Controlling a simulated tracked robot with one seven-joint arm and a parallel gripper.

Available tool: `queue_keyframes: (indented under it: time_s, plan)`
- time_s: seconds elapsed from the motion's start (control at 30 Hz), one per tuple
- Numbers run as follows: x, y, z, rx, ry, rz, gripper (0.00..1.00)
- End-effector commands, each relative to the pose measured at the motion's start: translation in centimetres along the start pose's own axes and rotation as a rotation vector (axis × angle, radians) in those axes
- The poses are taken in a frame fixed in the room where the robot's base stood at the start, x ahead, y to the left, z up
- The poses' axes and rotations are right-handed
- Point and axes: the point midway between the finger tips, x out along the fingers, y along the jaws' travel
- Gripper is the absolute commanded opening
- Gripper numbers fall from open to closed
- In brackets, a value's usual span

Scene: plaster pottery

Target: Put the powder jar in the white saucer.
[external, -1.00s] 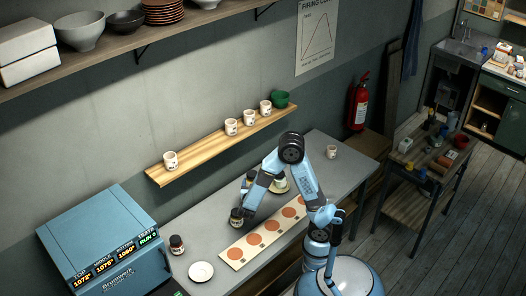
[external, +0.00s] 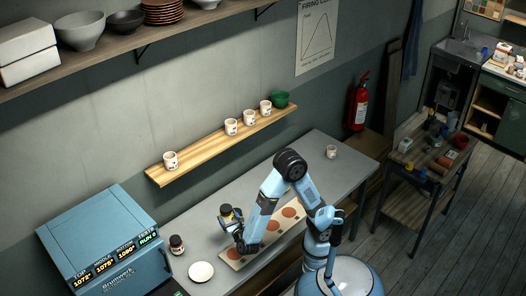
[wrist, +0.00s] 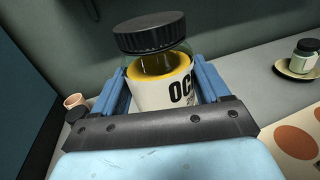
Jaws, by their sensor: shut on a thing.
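My gripper (external: 230,215) is shut on a jar (wrist: 160,70) with a black lid, yellow contents and a white label starting "OC". In the wrist view the jar stands nearly upright between the blue fingers. In the external view it is held above the grey table, behind the strip with orange discs. The white saucer (external: 201,271) lies empty near the table's front left, below and left of my gripper. A second dark-lidded jar (external: 176,244) stands behind the saucer.
A cream saucer (wrist: 288,72) with a green jar (wrist: 305,56) on it shows at the wrist view's right. The disc strip (external: 236,254) lies on the table. A blue kiln (external: 105,240) stands left. A wall shelf (external: 200,155) with cups hangs behind the table.

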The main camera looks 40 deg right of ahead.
Motion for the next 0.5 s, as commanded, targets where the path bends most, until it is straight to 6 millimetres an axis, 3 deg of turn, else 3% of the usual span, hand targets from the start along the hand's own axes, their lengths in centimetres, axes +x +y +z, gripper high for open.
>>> queue_keyframes:
  time_s: [0.2, 0.5]
  plan:
    - [-5.7, 3.6, 0.0, 0.001, 0.0, 0.145, 0.27]
    - [-12.6, 6.6, 0.0, 0.0, -0.001, 0.305, 0.27]
